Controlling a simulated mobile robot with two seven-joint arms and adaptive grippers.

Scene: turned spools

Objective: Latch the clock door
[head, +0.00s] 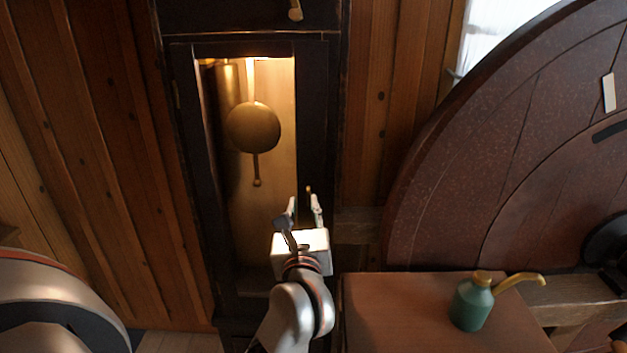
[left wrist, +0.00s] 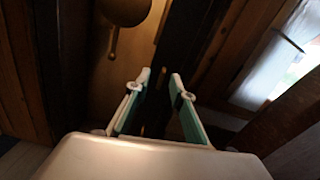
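The tall dark clock case (head: 338,120) stands against the plank wall in the head view. Its dark-framed door (head: 313,125) surrounds a lit opening showing the round brass pendulum bob (head: 253,127). I cannot tell whether the door is fully closed. A small brass tip (head: 308,189) shows at the door's right stile, just beyond my left fingers; it may be the latch. My left gripper (head: 304,204) is in front of the door's lower right side, its fingers apart and nothing seen between them. The fingers also show apart in the left wrist view (left wrist: 159,82). My right gripper is not in view.
A large dark red wheel (head: 450,170) fills the right side. Below it, a wooden box top (head: 400,315) carries a green oil can (head: 472,303) with a brass spout, right of my left arm. A brass knob (head: 295,10) is above the door.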

